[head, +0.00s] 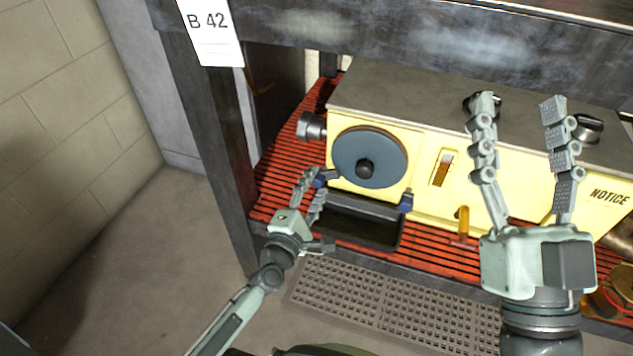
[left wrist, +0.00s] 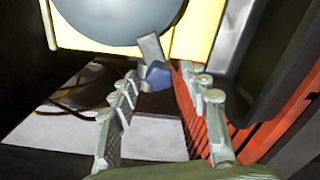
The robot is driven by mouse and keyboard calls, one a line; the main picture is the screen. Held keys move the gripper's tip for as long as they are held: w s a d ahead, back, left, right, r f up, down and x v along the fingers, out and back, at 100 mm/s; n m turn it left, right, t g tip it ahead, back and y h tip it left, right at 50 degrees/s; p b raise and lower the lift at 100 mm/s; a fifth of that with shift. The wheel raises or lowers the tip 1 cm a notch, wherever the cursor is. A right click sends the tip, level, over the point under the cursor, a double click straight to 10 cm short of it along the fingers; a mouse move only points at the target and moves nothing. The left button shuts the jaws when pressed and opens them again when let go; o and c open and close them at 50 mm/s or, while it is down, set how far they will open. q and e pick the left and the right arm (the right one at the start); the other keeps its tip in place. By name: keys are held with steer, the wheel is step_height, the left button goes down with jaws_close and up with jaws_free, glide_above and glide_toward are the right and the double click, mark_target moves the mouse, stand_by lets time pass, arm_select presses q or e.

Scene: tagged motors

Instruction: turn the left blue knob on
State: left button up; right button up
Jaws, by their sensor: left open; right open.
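The left blue knob (head: 319,181) sits at the lower left corner of the yellow motor (head: 425,190), below its round blue-grey disc (head: 352,150). In the left wrist view the blue knob (left wrist: 156,77) is straight ahead, just beyond the fingertips, with a grey lever-like piece above it. My left gripper (head: 312,180) is open with its fingers pointing at the knob; the wrist view shows the open fingers (left wrist: 160,82) to either side, with no clear contact. A second blue knob (head: 406,201) is to the right. My right gripper (head: 520,105) is open and empty in front of the motor's right part.
The motor stands on a red slatted shelf (head: 277,172) in a dark metal rack with a post (head: 222,150) at left, tagged B 42 (head: 210,30). A black tray (head: 358,225) lies below the disc. An orange handle (head: 463,222) stands right of it. The floor at left is clear.

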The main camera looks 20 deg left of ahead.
arm_select(q)
steer(key=s, duration=1)
steer(key=shift+s+a+r, duration=0.15)
steer(key=shift+s+a, duration=0.1)
steer(key=shift+s, duration=0.05)
